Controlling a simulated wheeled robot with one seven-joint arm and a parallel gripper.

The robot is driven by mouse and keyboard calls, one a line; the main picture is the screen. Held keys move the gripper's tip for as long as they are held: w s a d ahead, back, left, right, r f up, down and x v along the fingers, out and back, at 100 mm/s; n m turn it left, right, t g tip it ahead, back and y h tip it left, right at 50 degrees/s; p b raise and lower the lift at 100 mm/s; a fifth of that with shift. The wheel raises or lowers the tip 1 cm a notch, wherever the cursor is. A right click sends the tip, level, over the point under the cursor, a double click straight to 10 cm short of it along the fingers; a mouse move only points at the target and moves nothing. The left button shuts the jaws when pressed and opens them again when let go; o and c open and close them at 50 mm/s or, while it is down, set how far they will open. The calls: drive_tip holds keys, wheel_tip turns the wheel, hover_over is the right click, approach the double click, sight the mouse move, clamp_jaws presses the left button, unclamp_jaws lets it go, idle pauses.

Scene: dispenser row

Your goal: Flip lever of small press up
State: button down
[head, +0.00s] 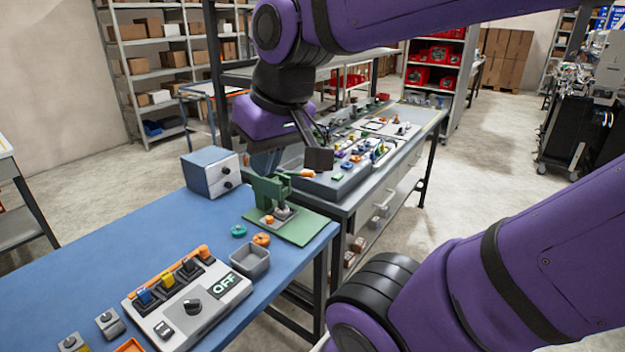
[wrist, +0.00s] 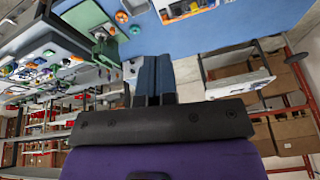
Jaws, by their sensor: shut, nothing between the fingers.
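The small press (head: 266,190) is green and stands on a green base plate (head: 300,228) at the right end of the blue table. Its lever (head: 301,173), with an orange grip, points right from the top of the press and looks roughly level. In the wrist view the press (wrist: 103,36) appears at the upper left, ahead of the fingers. My gripper (head: 264,165) is just behind and above the press in the head view, partly hidden by it. The wrist view shows its two blue-grey fingers (wrist: 153,62) closed together and empty. I cannot tell whether they touch the press.
A grey-blue box with knobs (head: 211,172) stands left of the press. In front are teal (head: 238,231) and orange (head: 261,239) rings, a grey tray (head: 250,261) and a switch panel reading OFF (head: 187,305). A second, cluttered bench (head: 340,198) lies beyond, close to the lever.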

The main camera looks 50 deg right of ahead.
drive_tip(key=w+d+f+m+y, duration=1.3)
drive_tip(key=d+f+m, duration=0.2)
drive_tip(key=d, duration=0.1)
drive_tip(key=s+d+f+m+t+h, duration=0.3)
drive_tip(key=d+f+m+t, duration=0.5)
drive_tip(key=d, duration=0.3)
drive_tip(key=s+d+f+m+t+h, duration=0.4)
drive_tip(key=d+f+m+t+h, duration=0.2)
drive_tip(key=d, duration=0.6)
wheel_tip(320, 180, down, 2)
drive_tip(key=m+t, duration=0.3)
drive_tip(key=shift+s+d, duration=0.15)
drive_tip(key=shift+d, duration=0.15)
drive_tip(key=x, duration=1.4)
drive_tip(key=shift+r, duration=0.15)
